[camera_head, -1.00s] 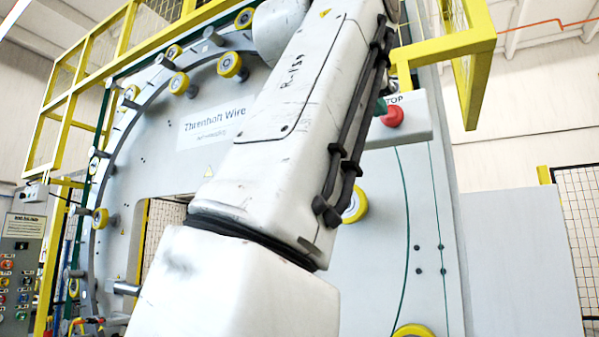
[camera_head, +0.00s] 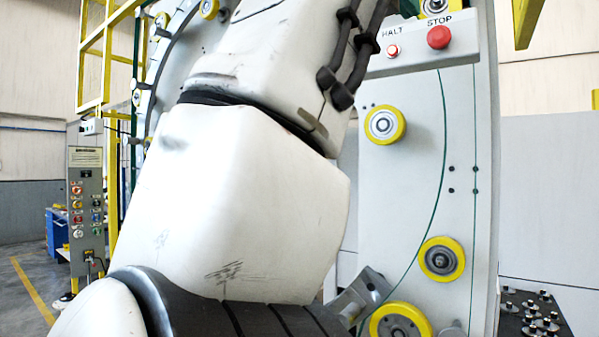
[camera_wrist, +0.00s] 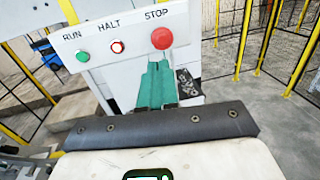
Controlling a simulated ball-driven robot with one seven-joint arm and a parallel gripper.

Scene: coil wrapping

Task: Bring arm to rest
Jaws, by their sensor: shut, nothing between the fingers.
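My gripper (camera_wrist: 157,68) shows in the wrist view as two teal fingers pressed together, with nothing between them. In that view the fingertips lie just below the red STOP button (camera_wrist: 162,38) on a grey button box (camera_wrist: 138,54). I cannot tell whether they touch the box. The box also carries a green RUN button (camera_wrist: 83,57) and a red HALT button (camera_wrist: 117,47). In the head view my white arm fills the middle, and the gripper is out of sight. The STOP button (camera_head: 438,37) and HALT button (camera_head: 393,50) show right of the arm.
A grey machine panel (camera_head: 420,180) with yellow rollers (camera_head: 441,259) stands close at the right of my arm. A control cabinet (camera_head: 85,200) and yellow railing (camera_head: 104,60) are at the left. Yellow-posted mesh fencing (camera_wrist: 262,40) stands behind open floor (camera_wrist: 250,90).

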